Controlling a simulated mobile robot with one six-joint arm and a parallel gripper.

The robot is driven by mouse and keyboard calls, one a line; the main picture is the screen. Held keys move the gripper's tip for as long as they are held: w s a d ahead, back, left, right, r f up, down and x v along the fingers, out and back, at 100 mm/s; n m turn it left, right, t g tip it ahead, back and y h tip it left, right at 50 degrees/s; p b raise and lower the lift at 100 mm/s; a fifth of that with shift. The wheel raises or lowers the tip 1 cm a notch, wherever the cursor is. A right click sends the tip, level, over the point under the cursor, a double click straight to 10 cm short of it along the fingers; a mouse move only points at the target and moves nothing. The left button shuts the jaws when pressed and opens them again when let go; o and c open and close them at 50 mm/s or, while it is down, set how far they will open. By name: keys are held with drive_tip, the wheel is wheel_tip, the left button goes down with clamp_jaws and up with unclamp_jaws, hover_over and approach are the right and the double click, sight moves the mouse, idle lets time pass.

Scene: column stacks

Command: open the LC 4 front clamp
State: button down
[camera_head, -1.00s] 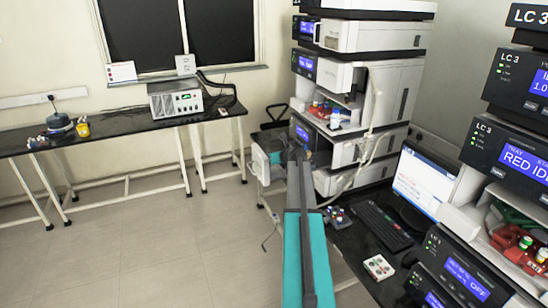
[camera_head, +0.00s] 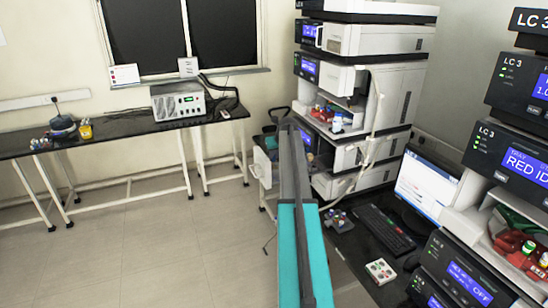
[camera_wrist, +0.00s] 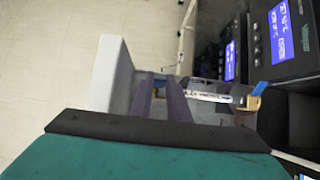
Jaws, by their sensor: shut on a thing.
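In the wrist view, my gripper (camera_wrist: 161,84) has its two dark fingers close together beside a white panel (camera_wrist: 112,75). The jaws are shut on a small part taken to be the LC 4 front clamp; the fingers hide most of it, so its position is unclear. A slim column (camera_wrist: 207,97) with a printed white label lies across the view just right of the fingers. In the head view my arm reaches to the back instrument stack (camera_head: 358,78) and hides the gripper's working spot.
The LC 3 stack (camera_head: 500,150) stands close on the right. A keyboard (camera_head: 382,232), a monitor (camera_head: 425,185) and a small tray of vials (camera_head: 380,270) are on the dark bench. The floor on the left is clear.

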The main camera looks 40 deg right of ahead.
drive_tip(key=shift+w+d+r+g, duration=0.2)
drive_tip(key=shift+w+g, duration=0.1)
drive_tip(key=shift+w, duration=0.15)
drive_tip(key=c, duration=1.8)
unclamp_jaws()
drive_tip(key=shift+a, duration=0.1)
drive_tip(key=shift+o, duration=0.6)
drive_tip(key=shift+f, duration=0.1)
drive_tip(key=shift+s, duration=0.1)
drive_tip(key=shift+b+v, duration=0.5)
drive_tip(key=shift+v, duration=0.35)
drive_tip(key=b+v, duration=0.4)
drive_tip(key=v, duration=0.8)
drive_tip(key=shift+d, duration=0.25)
